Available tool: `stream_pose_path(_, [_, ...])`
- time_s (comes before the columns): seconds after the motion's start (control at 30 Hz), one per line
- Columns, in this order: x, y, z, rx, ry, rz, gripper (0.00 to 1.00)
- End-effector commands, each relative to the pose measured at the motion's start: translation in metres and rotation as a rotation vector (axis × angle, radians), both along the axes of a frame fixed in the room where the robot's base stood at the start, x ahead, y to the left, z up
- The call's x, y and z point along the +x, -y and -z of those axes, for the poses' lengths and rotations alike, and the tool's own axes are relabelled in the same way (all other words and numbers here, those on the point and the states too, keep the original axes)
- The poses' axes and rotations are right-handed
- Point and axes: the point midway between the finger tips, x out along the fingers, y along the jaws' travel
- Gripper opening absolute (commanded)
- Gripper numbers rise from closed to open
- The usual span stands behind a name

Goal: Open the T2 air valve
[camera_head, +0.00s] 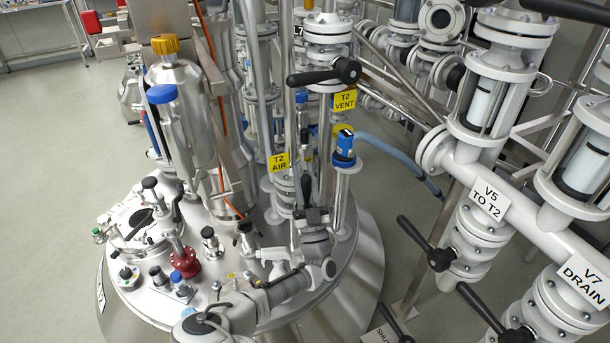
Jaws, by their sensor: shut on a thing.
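The yellow T2 AIR tag (279,162) hangs in the middle of the view, above the top of the steel tank. Below it stands the T2 air valve (284,190), a stack of pale metal flanges on a pipe. My gripper (309,208) is beside the valve, on its right, at the end of my arm reaching up from the bottom of the view. It is shut on a dark, narrow part that appears to be the valve's handle (306,186). The jaws hide much of it, and its exact angle is hard to tell.
The T2 VENT tag (344,101) and its black lever (325,73) are above. A blue-capped fitting (345,145) stands close on the right. Gauges and a red fitting (185,262) crowd the tank lid (225,236).

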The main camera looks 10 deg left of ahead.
Motion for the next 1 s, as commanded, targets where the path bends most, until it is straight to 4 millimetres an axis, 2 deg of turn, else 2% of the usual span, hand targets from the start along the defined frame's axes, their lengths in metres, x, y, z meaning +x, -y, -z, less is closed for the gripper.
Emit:
stream_pose_path(0.1, [-0.001,-0.004,-0.001,-0.003,0.003,-0.008,0.00])
stream_pose_path(0.13, [-0.001,-0.004,-0.001,-0.003,0.003,-0.008,0.30])
stream_pose_path(0.3, [-0.001,-0.003,0.000,-0.002,0.002,-0.006,0.58])
stream_pose_path(0.67, [-0.003,0.000,0.004,-0.001,-0.002,-0.002,0.58])
stream_pose_path(0.77, [-0.011,0.003,0.012,-0.001,-0.002,-0.002,0.58])
stream_pose_path(1.0, [-0.046,0.019,0.052,-0.003,-0.002,-0.002,0.58])
